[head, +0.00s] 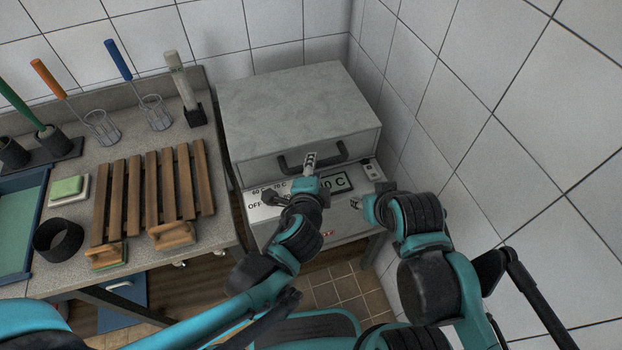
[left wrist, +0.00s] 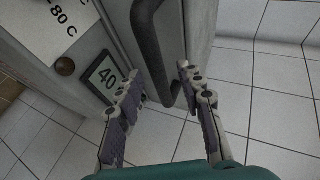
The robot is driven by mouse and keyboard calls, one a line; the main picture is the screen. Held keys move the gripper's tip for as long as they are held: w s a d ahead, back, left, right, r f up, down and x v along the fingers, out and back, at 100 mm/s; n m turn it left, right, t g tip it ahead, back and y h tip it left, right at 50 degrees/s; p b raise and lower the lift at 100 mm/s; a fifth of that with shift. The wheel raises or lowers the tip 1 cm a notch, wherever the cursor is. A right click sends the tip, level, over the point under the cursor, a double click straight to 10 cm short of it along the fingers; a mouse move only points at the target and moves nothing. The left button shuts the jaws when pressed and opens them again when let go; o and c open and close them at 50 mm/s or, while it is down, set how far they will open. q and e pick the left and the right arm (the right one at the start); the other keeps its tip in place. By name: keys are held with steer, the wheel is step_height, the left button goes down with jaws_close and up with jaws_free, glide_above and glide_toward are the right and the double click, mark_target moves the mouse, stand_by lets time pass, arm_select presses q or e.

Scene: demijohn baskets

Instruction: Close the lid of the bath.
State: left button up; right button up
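The bath is a grey metal box whose front panel (head: 262,213) carries temperature markings, a knob and a display. Its deep grey lid (head: 298,100) lies level over it, with no clear gap visible at the front. A dark bar handle (head: 335,153) is on the lid's front face; it also shows close up in the left wrist view (left wrist: 147,40). My left gripper (head: 310,160) is at the handle's left part, fingers apart, with the handle bar at or just beyond the fingertips. My right gripper (head: 362,203) is in front of the panel's right side; its fingers are mostly hidden.
A stone counter (head: 78,205) stands left of the bath, holding wooden slatted racks (head: 150,190), brushes and long-handled tools (head: 118,60). A tiled wall (head: 470,120) is close on the right. A blue-edged tray (head: 22,225) is at the far left.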

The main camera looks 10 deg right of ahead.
arm_select(q)
steer(key=v, duration=1.1)
steer(key=shift+s, duration=0.25)
steer(key=shift+a, duration=0.2)
steer(key=a+f+n+g+y, duration=0.1)
steer(key=a+f+n+g, duration=0.1)
steer(key=a+n, duration=0.7)
steer(key=a+f+n+g+y, duration=0.2)
steer(key=a+n+g, duration=0.1)
steer(key=a+n, duration=0.6)
steer(key=a, duration=0.3)
steer(key=shift+a+f+n, duration=0.3)
